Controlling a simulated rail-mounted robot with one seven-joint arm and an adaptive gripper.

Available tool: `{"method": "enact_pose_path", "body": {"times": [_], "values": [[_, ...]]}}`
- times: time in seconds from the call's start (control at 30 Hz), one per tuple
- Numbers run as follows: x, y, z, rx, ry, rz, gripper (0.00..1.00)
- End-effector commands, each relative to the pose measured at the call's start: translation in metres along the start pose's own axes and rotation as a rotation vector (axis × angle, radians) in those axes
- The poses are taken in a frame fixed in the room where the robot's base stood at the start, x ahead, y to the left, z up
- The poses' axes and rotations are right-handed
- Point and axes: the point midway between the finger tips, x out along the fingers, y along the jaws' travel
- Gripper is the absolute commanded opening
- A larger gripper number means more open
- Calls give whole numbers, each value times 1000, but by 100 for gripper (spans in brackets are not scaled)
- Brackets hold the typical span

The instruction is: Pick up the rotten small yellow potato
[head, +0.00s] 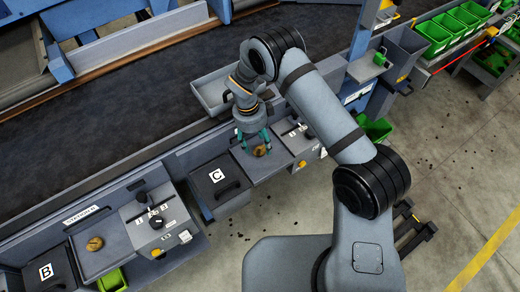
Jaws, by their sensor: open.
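A small brownish-yellow potato (261,150) with darker patches lies on a grey tray surface (272,167) to the right of the C lid. My gripper (255,144) points down just above and behind this potato, its teal fingers apart and nothing visible held. Whether the fingertips touch the potato is too small to tell. A second brownish-yellow potato (94,243) lies on another grey tray surface (104,260) at the lower left. Which potato is the rotten one cannot be told for sure at this size.
A black lid marked C (216,176) and one marked B (45,271) flank the trays. Control boxes with levers (155,215) stand beside them. An empty light tray (213,91) sits behind my gripper. A dark belt (100,130) runs behind; green crates (436,35) stand far right.

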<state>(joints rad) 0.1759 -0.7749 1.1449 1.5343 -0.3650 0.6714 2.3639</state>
Motion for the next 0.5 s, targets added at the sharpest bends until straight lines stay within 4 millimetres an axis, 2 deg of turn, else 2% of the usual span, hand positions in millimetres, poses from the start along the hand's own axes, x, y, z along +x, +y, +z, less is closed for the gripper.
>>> {"method": "enact_pose_path", "body": {"times": [0.23, 0.5], "values": [[25, 1, 0, -1, 1, 1, 56], [31, 0, 0, -1, 0, 0, 56]]}}
